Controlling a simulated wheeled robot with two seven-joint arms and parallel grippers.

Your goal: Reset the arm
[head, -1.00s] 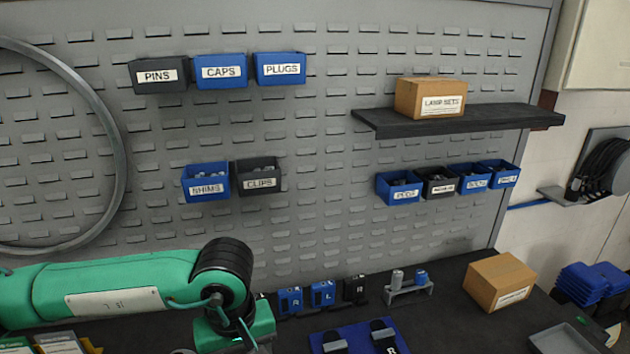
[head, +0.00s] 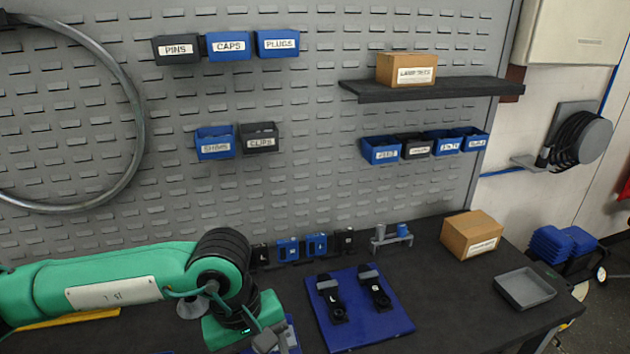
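My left arm (head: 100,288) is green and comes in from the left, low over the dark workbench. Its wrist bends down, and part of my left gripper (head: 272,338) shows at the bottom edge. The fingertips are cut off or too small to tell open from shut. A small blue and white item, partly hidden, lies close behind the gripper. My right arm and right gripper are not in view. A blue mat (head: 392,328) lies right of the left gripper, with two black parts (head: 331,300) (head: 375,288) on it.
A row of small black and blue holders (head: 289,249) stands at the bench back. A grey stand (head: 391,238), a cardboard box (head: 472,236) and a grey tray (head: 525,288) are to the right. Labelled bins (head: 228,46) and a shelf (head: 440,89) hang on the pegboard. Bench between mat and tray is clear.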

